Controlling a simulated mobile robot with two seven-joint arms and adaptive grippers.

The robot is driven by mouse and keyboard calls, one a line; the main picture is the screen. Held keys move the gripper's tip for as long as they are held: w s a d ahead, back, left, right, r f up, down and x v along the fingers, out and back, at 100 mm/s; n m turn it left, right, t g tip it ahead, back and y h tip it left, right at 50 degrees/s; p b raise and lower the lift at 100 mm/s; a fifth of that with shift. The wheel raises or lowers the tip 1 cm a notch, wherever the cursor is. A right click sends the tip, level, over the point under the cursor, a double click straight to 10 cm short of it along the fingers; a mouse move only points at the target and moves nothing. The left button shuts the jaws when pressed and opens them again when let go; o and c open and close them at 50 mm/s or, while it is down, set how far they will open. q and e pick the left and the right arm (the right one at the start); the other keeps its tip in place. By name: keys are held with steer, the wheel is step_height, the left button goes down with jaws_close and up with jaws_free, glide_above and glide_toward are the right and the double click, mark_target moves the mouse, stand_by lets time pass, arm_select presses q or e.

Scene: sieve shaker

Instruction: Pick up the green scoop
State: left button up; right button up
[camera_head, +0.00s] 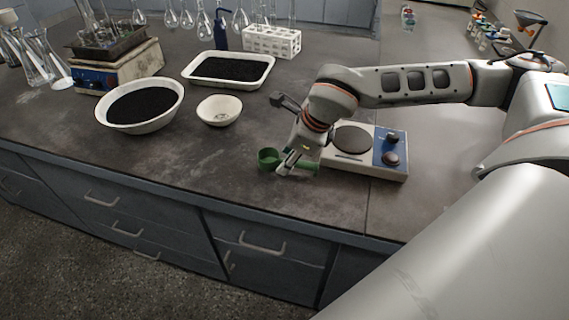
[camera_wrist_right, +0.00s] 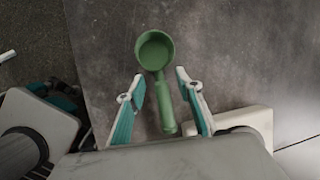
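The green scoop (camera_head: 267,158) lies on the dark bench top near its front edge, just left of the hotplate. In the right wrist view the scoop (camera_wrist_right: 156,52) has its round cup beyond my fingertips, and its handle runs back between my fingers. My right gripper (camera_head: 290,163) is low over the scoop's handle in the head view. In the right wrist view the right gripper (camera_wrist_right: 160,80) is open, with a gap on each side of the handle. My left gripper is not in view.
A hotplate (camera_head: 365,165) stands close to the right of the scoop. A small white bowl (camera_head: 219,119), a large bowl of black grains (camera_head: 176,115) and a white tray (camera_head: 262,78) stand further left and back. The bench front around the scoop is clear.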

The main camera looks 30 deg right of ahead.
steer(key=shift+w+f, duration=0.15)
steer(key=shift+f, duration=0.2)
steer(key=shift+c, duration=0.2)
jaws_close()
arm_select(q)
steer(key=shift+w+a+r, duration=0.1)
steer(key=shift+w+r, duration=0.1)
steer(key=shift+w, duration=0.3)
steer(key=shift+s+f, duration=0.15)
arm_select(e)
steer(key=shift+r, duration=0.55)
arm_select(q)
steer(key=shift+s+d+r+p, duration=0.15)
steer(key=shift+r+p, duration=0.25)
steer(key=shift+p, duration=0.3)
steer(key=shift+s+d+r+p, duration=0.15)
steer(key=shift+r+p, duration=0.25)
steer(key=shift+p, duration=0.25)
arm_select(e)
step_height(320, 180, up, 19)
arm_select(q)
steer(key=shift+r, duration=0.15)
arm_select(e)
steer(key=shift+a, duration=0.1)
